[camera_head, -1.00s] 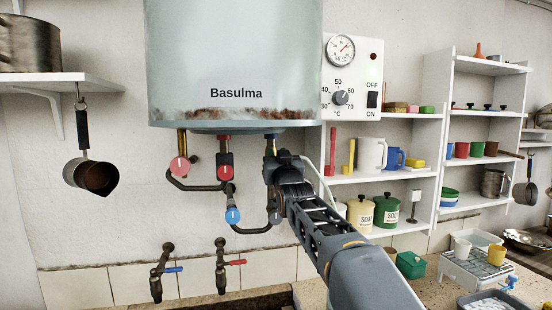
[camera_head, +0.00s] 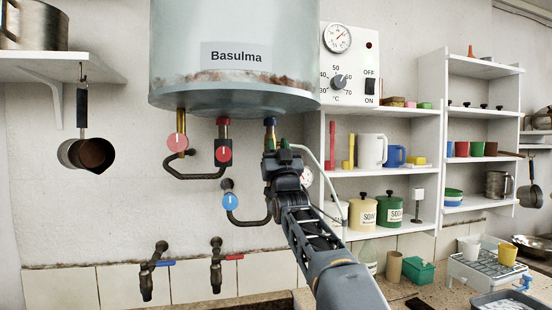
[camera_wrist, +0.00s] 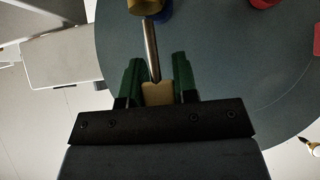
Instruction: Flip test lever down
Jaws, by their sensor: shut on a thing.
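The lever is a thin metal rod (camera_wrist: 151,48) with a tan end piece (camera_wrist: 158,93). It comes from a brass fitting (camera_wrist: 145,6) at the top of the wrist view. My gripper (camera_wrist: 158,85) has its two green fingers on either side of the tan end piece, shut on it. In the head view my gripper (camera_head: 283,149) is just under the boiler (camera_head: 235,60), beside the right-hand pipe with a blue collar (camera_head: 270,123). The lever is hidden or too small to make out there.
Pipes with a pink-red knob (camera_head: 177,142), a red valve (camera_head: 223,153) and a blue knob (camera_head: 230,201) are left of my gripper. A white hose (camera_head: 327,180) curves close on its right. Shelves with jars (camera_head: 362,212) stand further right.

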